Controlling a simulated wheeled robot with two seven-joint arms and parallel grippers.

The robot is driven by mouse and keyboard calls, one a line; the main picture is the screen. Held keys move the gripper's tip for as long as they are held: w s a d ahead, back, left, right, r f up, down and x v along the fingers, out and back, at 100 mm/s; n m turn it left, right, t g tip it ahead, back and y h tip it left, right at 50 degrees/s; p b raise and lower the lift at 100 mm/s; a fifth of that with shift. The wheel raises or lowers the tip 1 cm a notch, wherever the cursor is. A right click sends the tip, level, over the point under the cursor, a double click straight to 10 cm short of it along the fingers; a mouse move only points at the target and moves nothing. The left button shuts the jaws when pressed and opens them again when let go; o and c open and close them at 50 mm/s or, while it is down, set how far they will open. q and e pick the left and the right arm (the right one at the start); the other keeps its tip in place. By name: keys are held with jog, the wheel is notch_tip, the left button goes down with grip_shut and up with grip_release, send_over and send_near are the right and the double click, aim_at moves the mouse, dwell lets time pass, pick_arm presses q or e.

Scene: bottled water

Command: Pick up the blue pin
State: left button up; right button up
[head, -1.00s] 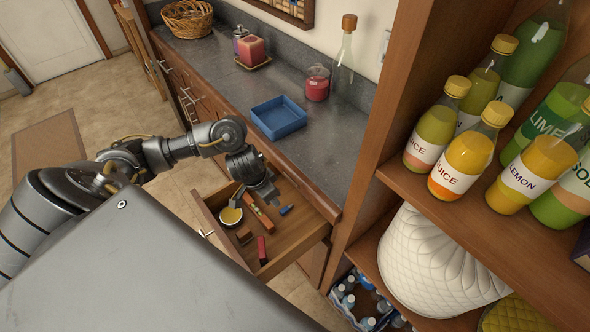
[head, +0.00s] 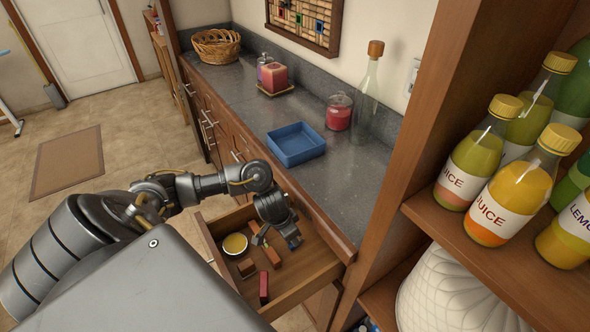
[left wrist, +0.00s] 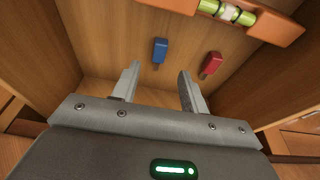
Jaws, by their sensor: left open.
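The blue pin (left wrist: 160,51) lies on the wooden floor of the open drawer (head: 312,280), just beyond my left fingertips in the left wrist view. In the head view a bit of blue, the pin (head: 294,242), shows beside the gripper, which partly hides it. My left gripper (left wrist: 160,72) is open and empty, and it points down into the drawer. Its fingers show apart, with the pin in line with the gap between them. The left gripper (head: 276,239) also shows in the head view. My right gripper is not in view.
A small red pin (left wrist: 212,63) lies right of the blue one. An orange spirit level (left wrist: 265,20) lies beyond both. A yellow-topped round tin (head: 235,244) and a red block (head: 263,287) are in the drawer. A blue tray (head: 296,145) sits on the counter above.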

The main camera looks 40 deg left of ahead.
pick_arm(q)
jog(key=shift+w+d+b+x, duration=0.15)
jog(key=shift+b+x, duration=0.25)
jog(key=shift+x, duration=1.05)
jog(key=shift+w+d+b+x, duration=0.15)
jog(key=shift+b+x, duration=0.2)
jog(key=shift+x, duration=1.1)
jog(key=shift+a+r, duration=0.1)
jog(key=shift+c, duration=0.3)
grip_shut()
